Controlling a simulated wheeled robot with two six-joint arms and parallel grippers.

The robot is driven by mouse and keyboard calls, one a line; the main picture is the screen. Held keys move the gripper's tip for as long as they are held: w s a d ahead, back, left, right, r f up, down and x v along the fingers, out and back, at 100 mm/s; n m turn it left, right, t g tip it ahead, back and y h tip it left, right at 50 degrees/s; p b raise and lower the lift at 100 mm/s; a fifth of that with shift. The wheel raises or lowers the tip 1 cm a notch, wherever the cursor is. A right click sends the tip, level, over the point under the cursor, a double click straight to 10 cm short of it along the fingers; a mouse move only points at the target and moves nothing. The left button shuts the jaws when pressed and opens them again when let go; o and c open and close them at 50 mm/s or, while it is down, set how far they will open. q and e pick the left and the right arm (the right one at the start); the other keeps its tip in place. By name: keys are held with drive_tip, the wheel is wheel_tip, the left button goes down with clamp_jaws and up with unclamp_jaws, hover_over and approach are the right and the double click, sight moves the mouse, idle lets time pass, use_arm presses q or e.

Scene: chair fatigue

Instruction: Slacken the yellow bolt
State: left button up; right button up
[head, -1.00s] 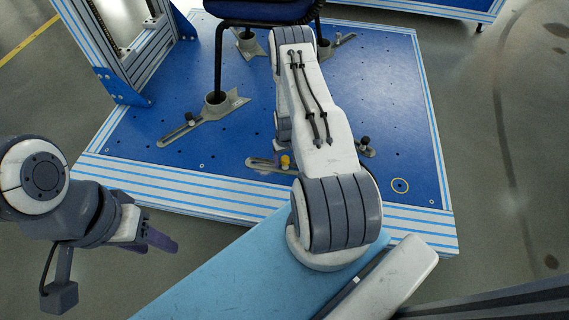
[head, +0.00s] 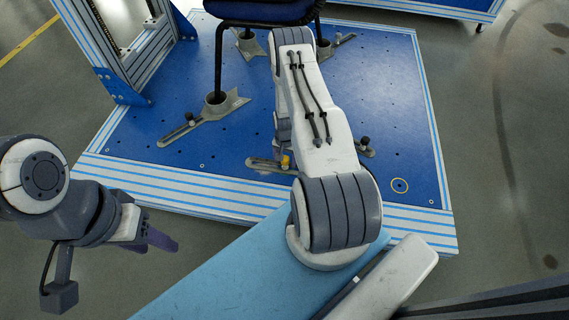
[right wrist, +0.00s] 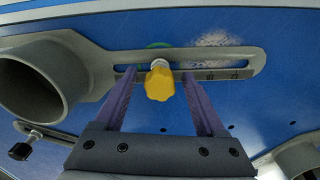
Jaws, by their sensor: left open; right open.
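The yellow bolt (right wrist: 160,83) has a knobbed yellow head and sits in the slot of a grey clamp bracket (right wrist: 228,57). In the head view the bolt (head: 286,162) shows beside my right arm, near the front of the blue platform. My right gripper (right wrist: 160,82) is open, with one purple finger on each side of the bolt and visible gaps between. In the head view my right arm hides most of that gripper. My left gripper (head: 162,241) is at the lower left, away from the platform; its finger gap is hard to see from this side.
The blue platform (head: 140,135) has small holes and a striped edge. A chair (head: 262,10) stands on it, its legs in grey sockets with black-knobbed clamps (head: 188,122). A metal frame (head: 135,50) rises at the left. A grey tube socket (right wrist: 45,80) is beside the bracket.

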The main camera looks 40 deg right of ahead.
drive_tip(key=c, duration=0.7)
drive_tip(key=shift+n, duration=0.5)
drive_tip(key=shift+c, duration=0.2)
drive_tip(key=shift+n, duration=0.7)
drive_tip(key=shift+n, duration=0.7)
